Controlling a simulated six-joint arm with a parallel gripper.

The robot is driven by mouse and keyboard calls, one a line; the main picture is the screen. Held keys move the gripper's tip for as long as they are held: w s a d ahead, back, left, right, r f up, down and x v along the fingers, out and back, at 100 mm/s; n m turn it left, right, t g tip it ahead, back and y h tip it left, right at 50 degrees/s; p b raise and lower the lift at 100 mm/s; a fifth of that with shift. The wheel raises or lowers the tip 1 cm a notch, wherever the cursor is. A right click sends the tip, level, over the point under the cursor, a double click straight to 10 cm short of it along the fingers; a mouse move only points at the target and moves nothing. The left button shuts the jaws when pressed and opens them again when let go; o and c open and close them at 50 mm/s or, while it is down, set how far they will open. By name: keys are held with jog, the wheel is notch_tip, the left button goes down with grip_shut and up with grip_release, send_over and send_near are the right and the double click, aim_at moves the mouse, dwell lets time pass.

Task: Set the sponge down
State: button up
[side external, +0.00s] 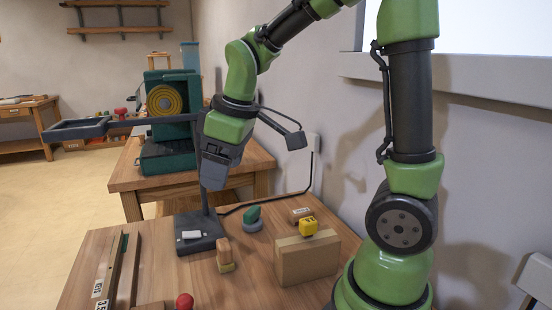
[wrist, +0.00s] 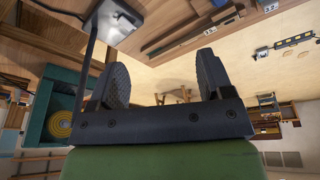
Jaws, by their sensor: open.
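My gripper (side external: 214,174) hangs above the bench, in front of the lamp's post in the side view. In the wrist view my gripper (wrist: 162,78) has its two dark fingers spread apart, with nothing between them. A small block with a tan-brown upper part and a yellowish lower part (side external: 225,256) stands on the bench, in front of the lamp base; it may be the sponge, but I cannot tell for sure. My gripper is well above it and not touching it. I cannot make this block out in the wrist view.
The lamp base (side external: 198,241) shows in the wrist view too (wrist: 118,22). A cardboard-coloured box (side external: 307,262) carries a yellow item (side external: 308,227). A green item (side external: 252,214), a brown block (side external: 301,214) and a red knob (side external: 184,301) stand nearby. Long tools (side external: 115,270) lie at left.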

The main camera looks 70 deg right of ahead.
jog(key=s+a+r+m+t, duration=0.2)
jog(key=s+m, duration=0.1)
jog(key=s, duration=0.3)
jog(key=s+a+r+m+t+y, duration=0.1)
jog(key=s+a+r+m+t, duration=0.1)
jog(key=s, duration=0.4)
jog(key=shift+a+r+m+y, duration=0.3)
jog(key=shift+a+r+m, duration=0.35)
jog(key=shift+m, duration=0.35)
jog(key=shift+s, duration=0.1)
